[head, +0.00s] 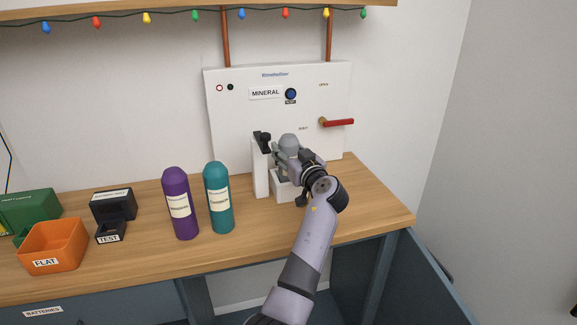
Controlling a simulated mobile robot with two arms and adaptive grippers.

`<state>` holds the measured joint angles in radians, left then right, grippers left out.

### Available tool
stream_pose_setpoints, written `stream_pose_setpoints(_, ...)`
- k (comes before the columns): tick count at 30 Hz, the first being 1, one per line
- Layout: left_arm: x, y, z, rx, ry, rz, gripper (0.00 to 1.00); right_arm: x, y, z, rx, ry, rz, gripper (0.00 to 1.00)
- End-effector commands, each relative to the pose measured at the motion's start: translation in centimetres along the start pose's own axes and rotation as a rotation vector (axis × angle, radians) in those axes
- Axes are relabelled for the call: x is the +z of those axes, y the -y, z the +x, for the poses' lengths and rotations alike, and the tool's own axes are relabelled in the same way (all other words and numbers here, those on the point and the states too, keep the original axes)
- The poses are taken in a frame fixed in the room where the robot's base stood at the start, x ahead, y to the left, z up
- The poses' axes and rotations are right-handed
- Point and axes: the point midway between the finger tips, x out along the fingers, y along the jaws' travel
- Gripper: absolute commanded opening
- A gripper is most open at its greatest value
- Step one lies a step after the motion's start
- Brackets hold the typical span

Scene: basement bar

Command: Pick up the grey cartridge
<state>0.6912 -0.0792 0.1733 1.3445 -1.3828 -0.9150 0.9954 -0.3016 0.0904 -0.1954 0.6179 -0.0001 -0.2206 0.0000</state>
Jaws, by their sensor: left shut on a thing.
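The grey cartridge (289,141) stands upright at the white holder below the wall panel, its rounded top showing. My left gripper (284,155) reaches up from the front and is shut on the cartridge near its top. The gripper and wrist hide most of the cartridge's body, so I cannot tell whether its base touches the holder (261,177). My right gripper is not in view.
A purple bottle (179,204) and a teal bottle (218,199) stand left of the holder. An orange bin (53,246), a black TEST box (111,232) and a green box (30,207) are farther left. The white panel (230,120) has a red lever (338,122). The wooden counter (375,205) is clear at right.

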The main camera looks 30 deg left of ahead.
Motion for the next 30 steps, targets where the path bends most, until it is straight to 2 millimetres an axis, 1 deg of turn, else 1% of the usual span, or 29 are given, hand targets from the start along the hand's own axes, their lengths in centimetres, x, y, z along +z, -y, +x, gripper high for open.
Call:
stream_pose_setpoints(1, -0.1, 0.0, 0.0, 0.000, -0.002, -0.001, 0.36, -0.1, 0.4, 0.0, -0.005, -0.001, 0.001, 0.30)
stream_pose_setpoints(7, -0.1, 0.0, 0.0, 0.000, -0.002, -0.001, 0.23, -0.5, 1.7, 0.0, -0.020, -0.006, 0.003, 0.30)
stream_pose_setpoints(14, -0.2, 0.0, 0.0, 0.000, -0.003, -0.001, 0.07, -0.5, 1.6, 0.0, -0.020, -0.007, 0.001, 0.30)
stream_pose_setpoints(23, -0.5, 0.0, 0.0, 0.000, -0.005, -0.003, 0.07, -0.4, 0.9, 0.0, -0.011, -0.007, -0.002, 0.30)
stream_pose_setpoints(26, -1.1, 0.0, 0.0, 0.000, -0.006, -0.004, 0.07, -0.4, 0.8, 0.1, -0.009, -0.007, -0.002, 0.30)
stream_pose_setpoints(29, -2.1, 0.0, 0.0, 0.001, -0.006, -0.006, 0.07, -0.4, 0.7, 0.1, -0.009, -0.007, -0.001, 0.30)
stream_pose_setpoints(30, -2.7, 0.0, 0.0, 0.000, -0.007, -0.006, 0.07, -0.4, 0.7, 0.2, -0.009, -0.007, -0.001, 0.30)
